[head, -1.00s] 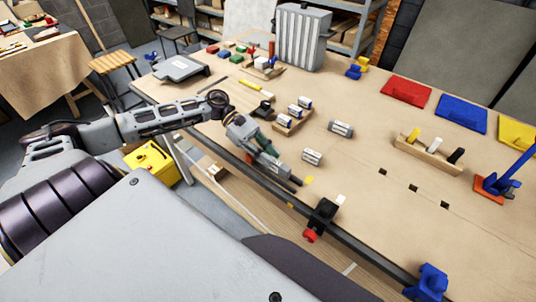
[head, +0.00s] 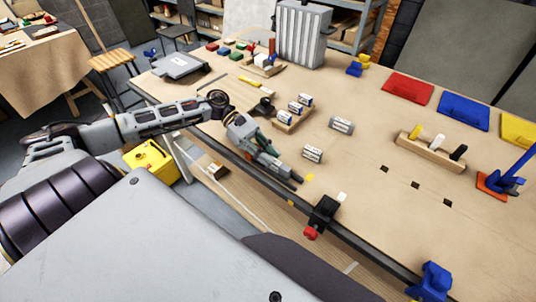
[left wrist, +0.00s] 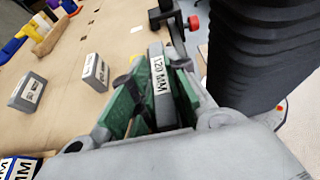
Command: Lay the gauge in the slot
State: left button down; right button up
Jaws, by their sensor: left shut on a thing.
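My left gripper (head: 294,180) is low over the front edge of the workbench, left of the black clamp. In the left wrist view its green-padded fingers (left wrist: 153,98) are shut on a grey gauge block (left wrist: 160,78) with a white label reading 120 MM. A wooden holder (head: 279,126) with blue-and-white labelled blocks (head: 297,107) stands behind the gripper. Two loose grey blocks with white labels, one nearer (head: 312,154) and one farther (head: 341,124), lie on the bench. I cannot make out an empty slot. My right gripper is not in view.
A black clamp (head: 324,211) with a red knob sits on the front edge, a blue one (head: 432,281) farther right. A peg block (head: 430,154) and several square holes (head: 414,185) lie to the right. The bench middle (head: 365,155) is clear.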

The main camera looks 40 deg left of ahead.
pick_arm(q)
jog(key=shift+f, duration=0.35)
jog(key=c, duration=1.3)
grip_release()
jog(key=shift+a, duration=0.15)
jog(key=shift+v, duration=5.9)
